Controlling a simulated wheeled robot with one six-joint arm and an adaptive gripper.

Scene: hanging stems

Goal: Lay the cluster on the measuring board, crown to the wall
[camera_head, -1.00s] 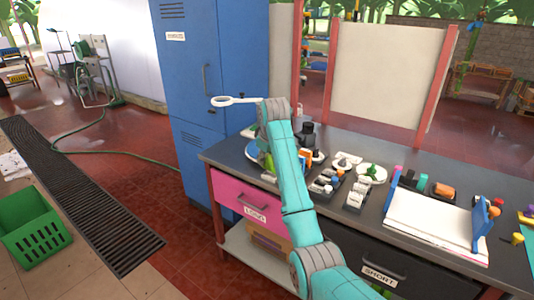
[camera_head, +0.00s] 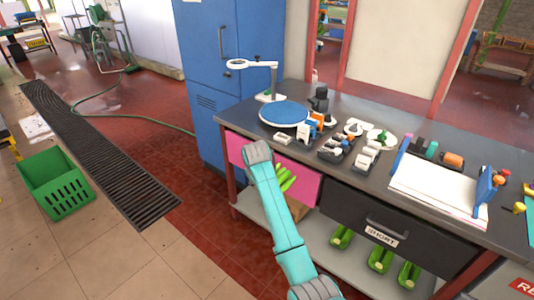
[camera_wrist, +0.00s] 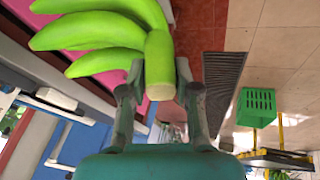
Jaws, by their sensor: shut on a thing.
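A cluster of green bananas (camera_wrist: 95,30) fills the upper left of the wrist view. My gripper (camera_wrist: 160,80) is shut on its thick crown stalk, a finger on each side. In the head view, several fruit of the cluster (camera_head: 287,180) show beside my arm, in front of the pink drawer; my gripper is hidden behind the arm there. The white board (camera_head: 435,188), which looks like the measuring board, lies on the right part of the dark counter. An upright blue wall (camera_head: 487,188) stands at its right end. The board's top looks bare.
A round blue plate (camera_head: 283,113), a ring lamp (camera_head: 240,64) and several small tools (camera_head: 335,150) stand on the counter, left of the board. Green bunches (camera_head: 380,259) lie on the lower shelf. A green crate (camera_head: 56,182) and a drain grate (camera_head: 100,155) are on the floor.

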